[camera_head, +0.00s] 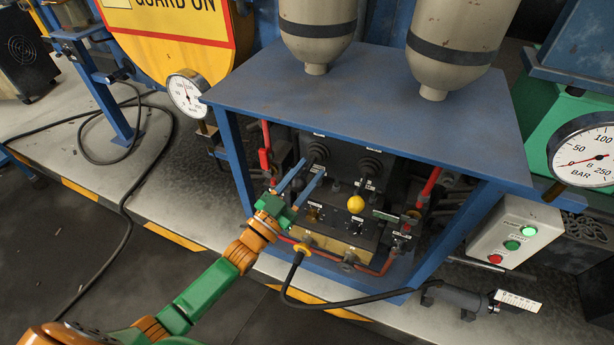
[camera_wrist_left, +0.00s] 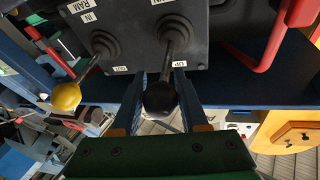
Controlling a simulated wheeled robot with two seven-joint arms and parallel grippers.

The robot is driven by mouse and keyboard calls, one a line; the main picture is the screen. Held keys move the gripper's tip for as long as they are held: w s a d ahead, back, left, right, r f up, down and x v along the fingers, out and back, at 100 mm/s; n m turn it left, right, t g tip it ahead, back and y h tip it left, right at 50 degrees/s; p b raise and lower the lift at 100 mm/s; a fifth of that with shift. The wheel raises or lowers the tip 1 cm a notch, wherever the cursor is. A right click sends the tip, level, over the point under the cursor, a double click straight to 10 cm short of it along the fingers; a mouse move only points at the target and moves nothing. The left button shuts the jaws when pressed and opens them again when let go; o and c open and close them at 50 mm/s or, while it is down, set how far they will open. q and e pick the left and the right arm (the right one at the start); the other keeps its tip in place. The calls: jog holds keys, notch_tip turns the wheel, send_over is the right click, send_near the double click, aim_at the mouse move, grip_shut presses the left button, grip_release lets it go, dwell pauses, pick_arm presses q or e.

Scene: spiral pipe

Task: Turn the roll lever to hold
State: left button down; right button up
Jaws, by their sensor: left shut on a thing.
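The black-knobbed lever (camera_wrist_left: 175,45) rises from a rubber boot on a dark panel in the left wrist view. Its label is only partly readable, so I cannot confirm that it is the roll lever. My left gripper (camera_head: 300,180) reaches under the blue bench top; in the left wrist view its two blue fingers (camera_wrist_left: 160,100) are shut on the round black knob. In the head view the fingers hide this knob. A second lever with a yellow ball knob (camera_head: 355,204) stands beside it; it also shows in the left wrist view (camera_wrist_left: 66,96), beneath a RAM label. My right gripper is out of view.
The blue bench top (camera_head: 350,95) overhangs the panel, with two beige tanks (camera_head: 318,30) on it. Red handles (camera_head: 265,152) stand on either side of the levers. A black hose (camera_head: 325,303) runs in front, and a white button box (camera_head: 515,235) is at the right.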

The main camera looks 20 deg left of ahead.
pick_arm(q)
jog(key=shift+f, duration=0.1)
jog(key=shift+c, duration=2.2)
grip_release()
jog(key=shift+s, duration=0.1)
jog(key=v, duration=0.7)
